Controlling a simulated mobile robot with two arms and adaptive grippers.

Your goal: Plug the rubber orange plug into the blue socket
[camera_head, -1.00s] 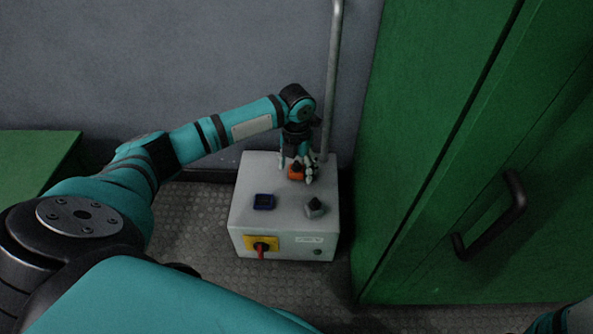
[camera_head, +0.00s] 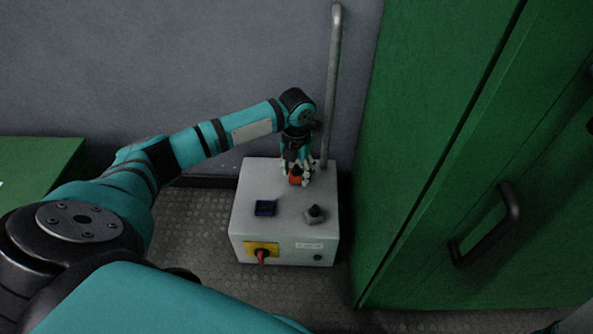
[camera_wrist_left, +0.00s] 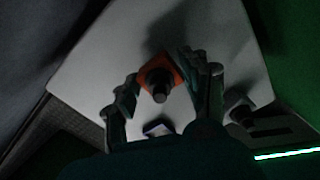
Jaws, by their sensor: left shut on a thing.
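The orange plug (camera_head: 295,180) is at the back of the top of a grey-white box, and my left gripper (camera_head: 297,173) is shut on it from above. In the left wrist view the orange plug (camera_wrist_left: 158,62), with a dark round stub, sits between the two fingers of my left gripper (camera_wrist_left: 158,75). I cannot tell whether the plug still touches the box top. The blue socket (camera_head: 265,208) is a dark square with a blue rim on the box top, in front and to the left of the plug. It shows partly in the wrist view (camera_wrist_left: 157,129). My right gripper is out of view.
The box (camera_head: 246,190) also bears a grey piece with a dark knob (camera_head: 314,215), and a red switch on a yellow plate (camera_head: 261,251) on its front. A pipe (camera_head: 333,80) rises behind it. A green cabinet (camera_head: 440,150) with a handle stands close at the right.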

